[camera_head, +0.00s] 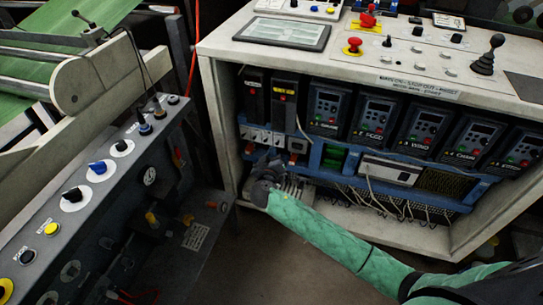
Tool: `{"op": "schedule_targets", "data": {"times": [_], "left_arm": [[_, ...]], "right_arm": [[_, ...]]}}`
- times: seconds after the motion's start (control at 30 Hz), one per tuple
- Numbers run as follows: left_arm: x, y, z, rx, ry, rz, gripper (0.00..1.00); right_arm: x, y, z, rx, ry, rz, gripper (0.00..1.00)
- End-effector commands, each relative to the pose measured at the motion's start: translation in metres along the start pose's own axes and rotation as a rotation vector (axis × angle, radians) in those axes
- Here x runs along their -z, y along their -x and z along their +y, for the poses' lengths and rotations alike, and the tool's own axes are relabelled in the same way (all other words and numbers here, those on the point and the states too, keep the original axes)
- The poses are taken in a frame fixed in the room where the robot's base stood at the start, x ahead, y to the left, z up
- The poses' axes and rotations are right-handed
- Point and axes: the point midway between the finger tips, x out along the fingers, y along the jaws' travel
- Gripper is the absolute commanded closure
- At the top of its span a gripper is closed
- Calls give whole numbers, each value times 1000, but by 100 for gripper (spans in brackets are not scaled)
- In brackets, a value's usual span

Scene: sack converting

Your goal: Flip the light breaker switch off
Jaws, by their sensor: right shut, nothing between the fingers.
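A row of small grey breaker switches (262,135) sits at the left end of the open cabinet's lower rail, under two dark modules. Labels are too small to read, so I cannot tell which one is the light breaker or how its lever stands. My right gripper (273,160) is dark, shut and empty. It is just below and in front of the breaker row, and its fingers hide part of the area there. I cannot tell whether it touches a switch. My left gripper is out of view.
The white cabinet (214,100) holds several drive units (372,118) with displays, right of the breakers. Loose cables (400,208) hang below. A red mushroom button (353,45) and black joystick (488,53) stand on top. A grey console (110,175) with knobs fills the left. Dark floor lies between.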

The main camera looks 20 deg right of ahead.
Motion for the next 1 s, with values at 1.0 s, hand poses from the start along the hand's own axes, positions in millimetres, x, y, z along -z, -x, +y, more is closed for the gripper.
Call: {"op": "schedule_targets", "data": {"times": [1.0], "left_arm": [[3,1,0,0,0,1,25]], "right_arm": [[-1,-65,0,1,0,0,100]]}}
